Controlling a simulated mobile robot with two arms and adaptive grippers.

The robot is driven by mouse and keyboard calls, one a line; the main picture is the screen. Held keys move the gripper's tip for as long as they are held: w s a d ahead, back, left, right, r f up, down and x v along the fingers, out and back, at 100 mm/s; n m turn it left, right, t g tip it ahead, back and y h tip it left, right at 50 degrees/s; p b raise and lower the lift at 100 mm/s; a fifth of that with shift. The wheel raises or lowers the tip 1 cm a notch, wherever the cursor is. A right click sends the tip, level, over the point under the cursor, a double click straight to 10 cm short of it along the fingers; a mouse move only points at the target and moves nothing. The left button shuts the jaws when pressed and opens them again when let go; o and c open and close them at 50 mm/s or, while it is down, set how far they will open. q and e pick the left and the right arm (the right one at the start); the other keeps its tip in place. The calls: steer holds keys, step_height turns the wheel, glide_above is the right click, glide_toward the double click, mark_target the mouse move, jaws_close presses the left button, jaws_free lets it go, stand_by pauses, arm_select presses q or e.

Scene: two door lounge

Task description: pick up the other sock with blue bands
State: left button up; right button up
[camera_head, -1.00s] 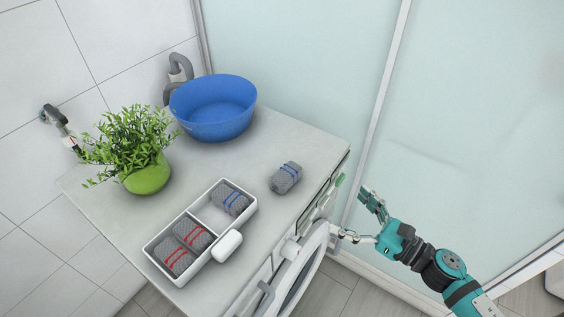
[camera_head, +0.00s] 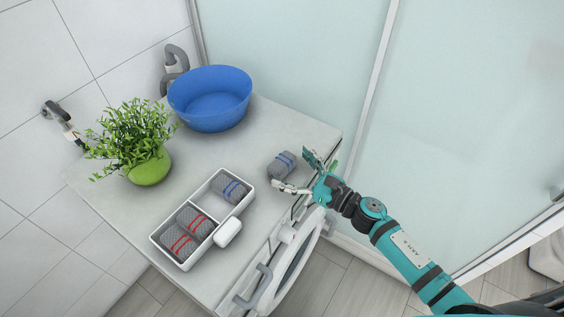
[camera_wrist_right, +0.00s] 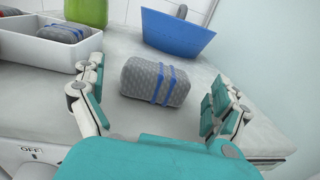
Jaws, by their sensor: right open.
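The loose grey sock with blue bands (camera_head: 281,164) lies rolled up on the counter near its right edge. In the right wrist view the sock (camera_wrist_right: 147,82) sits ahead of my palm, between the open fingers. My right gripper (camera_head: 297,173) is open and empty, its fingers on either side of the sock's near end; contact cannot be told. Another grey sock with blue bands (camera_head: 229,188) lies in the far compartment of the white divided box (camera_head: 158,238). Two grey socks with red bands (camera_head: 187,233) lie in the near compartment. My left gripper is not in view.
A blue basin (camera_head: 211,100) and a green potted plant (camera_head: 148,168) stand toward the back of the counter (camera_head: 200,160). A white rounded object (camera_head: 228,232) is beside the box. A glass panel (camera_head: 450,130) stands to the right.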

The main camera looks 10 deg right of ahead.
mark_target(289, 166)
steer(key=x, duration=0.3)
steer(key=shift+w+a+p, duration=0.2)
steer(key=shift+p, duration=0.1)
steer(key=shift+d, duration=0.1)
steer(key=shift+c, duration=0.3)
steer(key=c, duration=0.9)
